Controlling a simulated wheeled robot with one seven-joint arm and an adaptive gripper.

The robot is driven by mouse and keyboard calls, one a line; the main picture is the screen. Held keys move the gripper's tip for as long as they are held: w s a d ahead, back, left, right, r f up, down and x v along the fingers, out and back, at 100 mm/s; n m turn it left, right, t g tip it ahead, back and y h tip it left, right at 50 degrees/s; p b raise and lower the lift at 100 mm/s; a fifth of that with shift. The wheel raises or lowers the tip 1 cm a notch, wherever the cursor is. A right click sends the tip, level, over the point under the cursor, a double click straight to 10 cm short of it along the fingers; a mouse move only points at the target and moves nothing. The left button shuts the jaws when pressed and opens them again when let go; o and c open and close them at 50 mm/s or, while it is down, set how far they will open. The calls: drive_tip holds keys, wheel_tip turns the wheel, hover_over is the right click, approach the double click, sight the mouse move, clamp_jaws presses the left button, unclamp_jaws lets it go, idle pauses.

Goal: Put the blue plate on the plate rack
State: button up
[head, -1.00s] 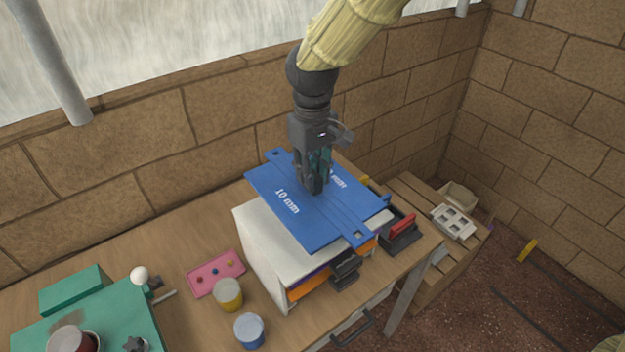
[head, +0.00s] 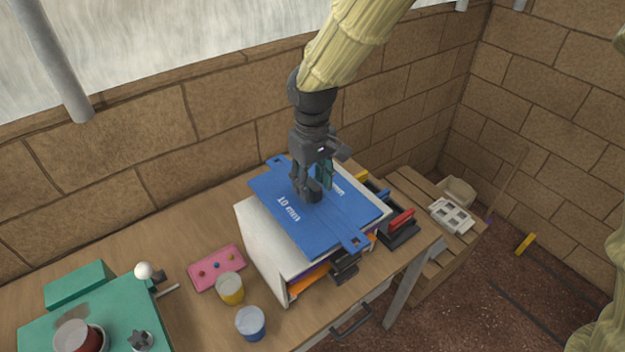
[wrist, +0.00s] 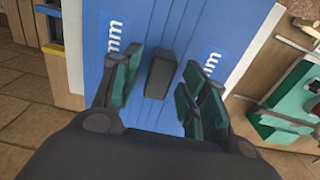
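The blue plate (head: 322,230), marked "10 mm", lies about flat on top of the white rack (head: 262,250), whose front slots hold orange and dark items. My gripper (head: 314,190) is over the plate's middle. In the wrist view my gripper (wrist: 160,78) is open, with the handle between its fingers and a gap on both sides.
A pink tray (head: 216,268), a yellow cup (head: 230,290) and a blue cup (head: 251,323) stand left of the rack. A green board (head: 110,310) is at the far left. Red-handled dark holders (head: 401,221) stand close on the right. The stone wall runs behind.

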drive_tip(key=shift+r, duration=0.1)
wheel_tip(320, 180, up, 12)
drive_tip(key=b, duration=0.3)
idle(0.5)
